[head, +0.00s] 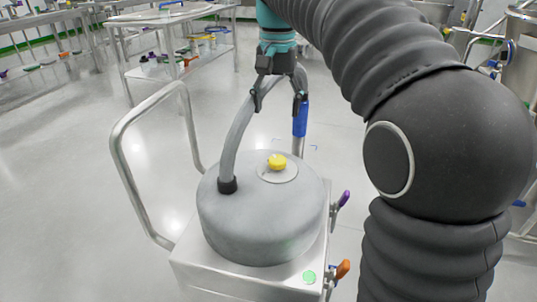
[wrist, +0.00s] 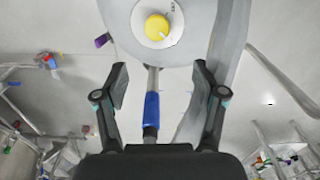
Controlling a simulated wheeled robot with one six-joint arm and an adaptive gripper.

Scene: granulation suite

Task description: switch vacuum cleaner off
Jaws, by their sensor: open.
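The vacuum cleaner (head: 262,225) is a grey rounded drum on a square steel base in the middle of the head view. A yellow knob (head: 277,161) sits on a pale round plate on its top. The knob also shows at the top of the wrist view (wrist: 157,27), beyond my fingertips. A small dark mark is on the plate beside it, too small to read. My gripper (head: 277,100) is open and empty above and behind the drum, apart from the knob. In the wrist view, its two fingers (wrist: 160,75) are spread, with the knob ahead between their lines.
A grey hose (head: 238,140) rises from the drum's left side, passing close to my gripper. A blue-gripped tube (head: 300,120) stands behind the drum. A bent steel handle (head: 120,150) is at left. Purple (head: 345,197) and orange (head: 342,269) levers are at right. Open floor lies left.

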